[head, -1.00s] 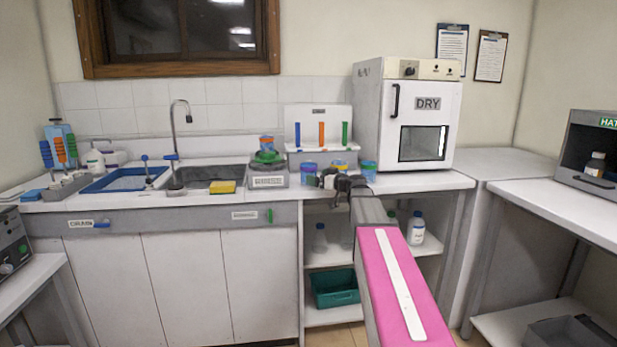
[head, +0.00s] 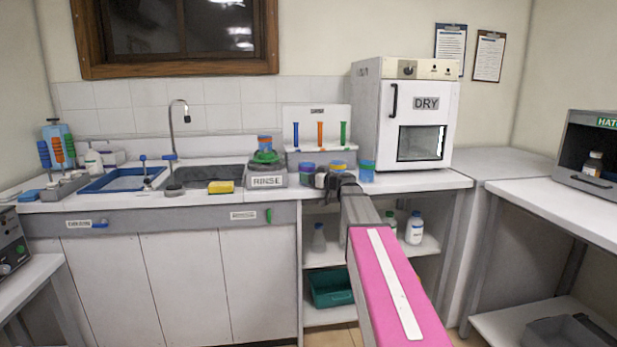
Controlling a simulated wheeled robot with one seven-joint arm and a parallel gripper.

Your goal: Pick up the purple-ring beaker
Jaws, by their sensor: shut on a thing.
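The purple-ring beaker (head: 307,168) is the left one of a small group of beakers on the counter, between the rinse station and the dry oven. My gripper (head: 319,178) reaches it from the right, at the end of my pink-topped arm, and is shut on it. The fingers are small and dark, and their contact with the beaker is partly hidden. I cannot tell whether the beaker is clear of the counter. An orange-ringed beaker (head: 338,165) stands just behind my wrist.
The rinse station (head: 267,180) carries stacked coloured rings on the left. A rack with blue, orange and green tubes (head: 319,134) stands behind. The DRY oven (head: 421,120) is to the right, with the sink (head: 205,175) and yellow sponge (head: 221,187) left. Counter front right is clear.

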